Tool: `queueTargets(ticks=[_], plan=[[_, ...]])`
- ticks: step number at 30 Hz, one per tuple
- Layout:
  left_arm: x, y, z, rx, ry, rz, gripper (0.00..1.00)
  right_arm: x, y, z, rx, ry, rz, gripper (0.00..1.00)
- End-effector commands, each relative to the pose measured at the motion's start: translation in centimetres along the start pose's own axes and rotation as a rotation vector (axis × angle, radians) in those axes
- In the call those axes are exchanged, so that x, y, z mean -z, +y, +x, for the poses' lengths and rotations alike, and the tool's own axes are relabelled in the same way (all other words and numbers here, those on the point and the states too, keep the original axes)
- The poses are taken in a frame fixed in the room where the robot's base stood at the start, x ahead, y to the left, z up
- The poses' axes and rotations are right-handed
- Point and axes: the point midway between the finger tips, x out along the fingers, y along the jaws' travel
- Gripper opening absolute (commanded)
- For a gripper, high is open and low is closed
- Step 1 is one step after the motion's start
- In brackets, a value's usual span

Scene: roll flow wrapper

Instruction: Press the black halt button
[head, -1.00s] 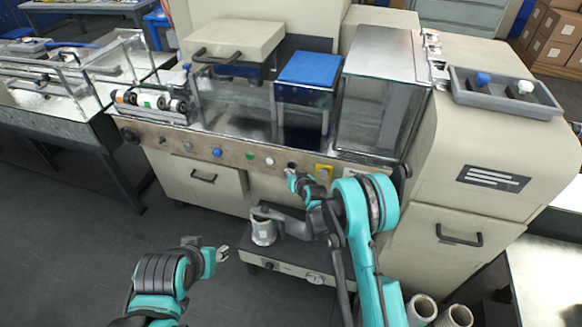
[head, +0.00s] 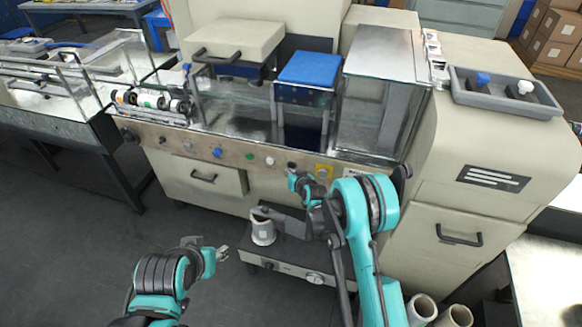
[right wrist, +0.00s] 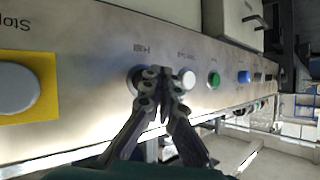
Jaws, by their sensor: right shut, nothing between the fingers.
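The black halt button (right wrist: 134,76) sits on the metal control panel under a label that reads as "Halt" upside down. It is partly hidden by my right gripper (right wrist: 162,76), whose fingers are shut and empty. The fingertips overlap the button's right side in the right wrist view; I cannot tell whether they touch it. In the head view the black button (head: 291,165) shows just above my right gripper (head: 292,176). My left gripper (head: 222,253) is low in the head view, away from the panel, with its small fingers apart and nothing between them.
A white button (right wrist: 187,78), a green button (right wrist: 214,80) and a blue button (right wrist: 244,77) follow to the right in the right wrist view. A grey stop button (right wrist: 15,87) on a yellow plate lies left.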

Motion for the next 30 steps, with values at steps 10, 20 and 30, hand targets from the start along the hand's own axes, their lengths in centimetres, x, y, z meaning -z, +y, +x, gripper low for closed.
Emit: queueTargets(ticks=[10, 20, 30], plan=[[0.0, 0.0, 0.0, 0.0, 0.0, 0.0, 0.4, 0.0, 0.0, 0.0, 0.0, 0.0, 0.0, 0.0], [0.0, 0.0, 0.0, 0.0, 0.0, 0.0, 0.4, 0.42, 0.42, 0.52, 0.0, 0.0, 0.001, 0.0], [0.0, 0.0, 0.0, 0.0, 0.0, 0.0, 0.4, 0.46, 0.44, 0.58, 0.0, 0.0, 0.0, 0.0]])
